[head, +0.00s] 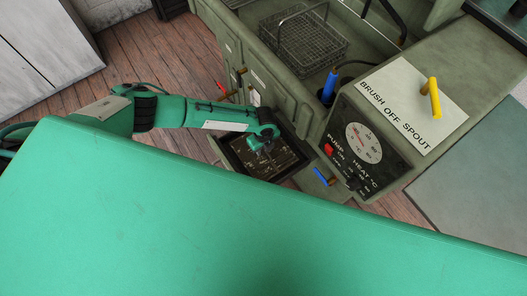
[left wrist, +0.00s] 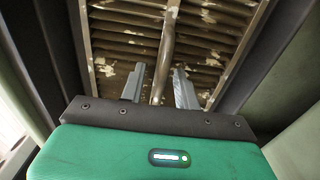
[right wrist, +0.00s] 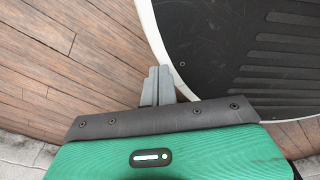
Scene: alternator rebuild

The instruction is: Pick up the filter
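My left gripper (head: 263,143) reaches over the filter in the head view. In the left wrist view its fingers (left wrist: 159,88) are apart, one on each side of the bar, with gaps showing. My right gripper (right wrist: 158,86) is shut and empty above the floor; it is not in the head view.
The grey-green parts washer (head: 300,75) holds a wire basket (head: 303,42) and has a control panel (head: 362,145) to the right of the filter. A green surface (head: 200,230) fills the foreground. Wooden floor (head: 130,65) lies behind my left arm. A black ribbed surface (right wrist: 245,50) lies near my right gripper.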

